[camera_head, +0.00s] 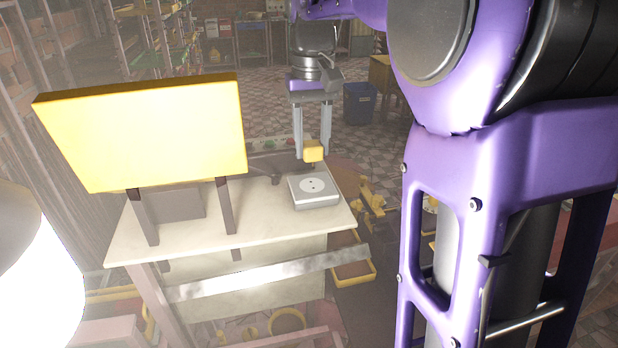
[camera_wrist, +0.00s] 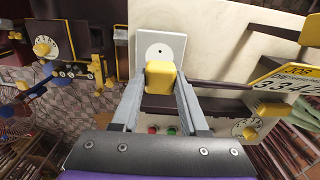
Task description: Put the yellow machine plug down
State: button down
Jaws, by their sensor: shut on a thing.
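The yellow machine plug (camera_head: 313,151) is a small yellow block with a dark pin below it. In the wrist view the yellow plug (camera_wrist: 161,77) sits between my gripper's fingertips (camera_wrist: 161,86). The white socket plate (camera_wrist: 160,50) with a dark hole lies just beyond it there. The plug hides part of the plate, and I cannot tell whether they touch.
A large yellow panel (camera_head: 150,130) on dark posts stands on the left of the pale bench (camera_head: 255,222). A blue bin (camera_head: 359,103) stands on the floor behind. The wrist view shows a yellow-edged sign (camera_wrist: 290,78) at the right and a dial box (camera_wrist: 45,45) at the left.

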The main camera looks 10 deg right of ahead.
jog(key=a+r+n+b, duration=0.2)
jog(key=a+n, duration=0.2)
jog(key=a, duration=0.4)
jog(key=b, duration=0.2)
send_over(266, 200)
jog(key=shift+n, duration=0.3)
notch_tip(266, 200, down, 5)
jog(key=shift+s+r, duration=0.1)
jog(key=shift+f, duration=2.25)
jog(key=shift+f+b, duration=0.1)
jog(key=shift+b, duration=0.2)
jog(key=shift+f, duration=0.4)
jog(key=shift+f, duration=0.15)
jog(key=shift+c, duration=2.1)
grip_release()
